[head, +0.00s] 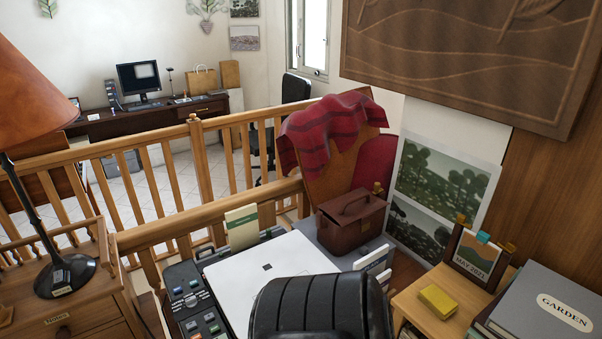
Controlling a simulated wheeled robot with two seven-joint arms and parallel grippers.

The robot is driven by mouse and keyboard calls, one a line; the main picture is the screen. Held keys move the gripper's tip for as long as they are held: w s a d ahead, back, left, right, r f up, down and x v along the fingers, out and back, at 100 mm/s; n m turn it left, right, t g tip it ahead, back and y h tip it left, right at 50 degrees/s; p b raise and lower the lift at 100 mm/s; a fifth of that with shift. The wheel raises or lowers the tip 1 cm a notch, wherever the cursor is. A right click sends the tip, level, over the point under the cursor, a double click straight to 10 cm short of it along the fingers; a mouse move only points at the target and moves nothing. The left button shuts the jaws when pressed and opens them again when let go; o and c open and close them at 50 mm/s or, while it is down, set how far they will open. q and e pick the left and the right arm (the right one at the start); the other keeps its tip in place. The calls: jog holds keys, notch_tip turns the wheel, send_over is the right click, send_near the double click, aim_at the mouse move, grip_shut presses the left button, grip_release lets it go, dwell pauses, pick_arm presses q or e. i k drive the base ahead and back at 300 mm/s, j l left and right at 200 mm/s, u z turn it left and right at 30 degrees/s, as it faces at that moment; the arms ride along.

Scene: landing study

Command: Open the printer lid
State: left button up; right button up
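A broad white flat panel (262,280) with a small dark mark lies at the lower middle of the head view. It looks like the closed lid of the printer, though I cannot tell for sure. A dark panel (195,302) with several small coloured pieces lies along its left side. The black ribbed chair back (320,305) hides the panel's near right part. Neither of my grippers shows in this view.
A brown leather case (351,218) stands behind the panel to the right, and a pale green booklet (241,228) stands at its back left. A wooden railing (150,232) runs behind. A lamp (66,275) stands left. A yellow block (437,299) and grey book (545,305) lie right.

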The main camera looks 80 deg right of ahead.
aim_at(235, 281)
jog(key=z, duration=2.45)
